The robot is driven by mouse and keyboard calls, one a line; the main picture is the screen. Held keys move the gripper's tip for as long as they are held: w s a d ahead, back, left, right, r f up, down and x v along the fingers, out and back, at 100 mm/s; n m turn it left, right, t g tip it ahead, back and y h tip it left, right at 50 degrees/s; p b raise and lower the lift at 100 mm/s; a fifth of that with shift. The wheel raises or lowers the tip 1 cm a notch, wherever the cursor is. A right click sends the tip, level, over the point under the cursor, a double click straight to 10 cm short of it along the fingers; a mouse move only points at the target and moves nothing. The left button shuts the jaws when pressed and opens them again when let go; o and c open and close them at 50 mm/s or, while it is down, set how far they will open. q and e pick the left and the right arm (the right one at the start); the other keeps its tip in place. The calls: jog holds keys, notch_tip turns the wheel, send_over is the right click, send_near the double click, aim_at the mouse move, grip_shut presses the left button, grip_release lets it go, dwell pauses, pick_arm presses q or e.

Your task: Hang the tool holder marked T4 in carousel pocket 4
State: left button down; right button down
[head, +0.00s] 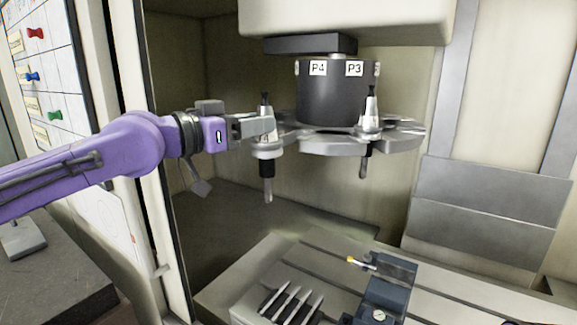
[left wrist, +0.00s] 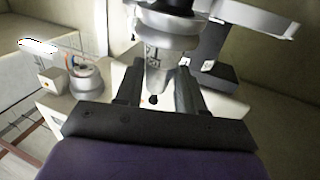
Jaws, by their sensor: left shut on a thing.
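My left gripper (head: 258,128) is shut on a tool holder (head: 267,152), which hangs upright with its dark tool pointing down. The holder's mark is too small to read surely. The holder also shows between the fingers in the left wrist view (left wrist: 160,55). It is at the left edge of the carousel disc (head: 330,144), on the side of the P4 label (head: 318,68). I cannot tell whether it sits in the pocket or just in front of it. My right gripper is not in view.
A second tool holder (head: 370,115) hangs in the carousel below the P3 label (head: 354,68). Below are a slotted machine table (head: 330,255) and a dark vise (head: 392,290). The cabinet's door frame (head: 150,150) stands close to my left arm.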

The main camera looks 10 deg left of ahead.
pick_arm(q)
jog(key=shift+y, duration=0.3)
jog(key=shift+w+a+r+p, duration=0.1)
jog(key=shift+w+r+p, duration=0.35)
jog(key=shift+w, duration=0.2)
jog(key=shift+w+d+r+p, duration=0.1)
jog(key=shift+w+r+p, duration=0.2)
jog(key=shift+w+p, duration=0.3)
jog(key=shift+w+a+r+p, duration=0.1)
jog(key=shift+w+r+p, duration=0.3)
jog(key=shift+w, duration=0.35)
jog(key=w+d+p, duration=0.2)
jog(key=w+d, duration=0.2)
jog(key=w, duration=0.6)
jog(key=shift+w+d+f+p, duration=0.25)
jog(key=shift+w+p, duration=0.15)
jog(key=shift+s+a+r, duration=0.1)
jog(key=shift+s+r, duration=0.05)
jog(key=shift+s, duration=0.2)
jog(key=shift+w, duration=0.1)
jog(key=shift+f, duration=0.6)
dwell(0.3)
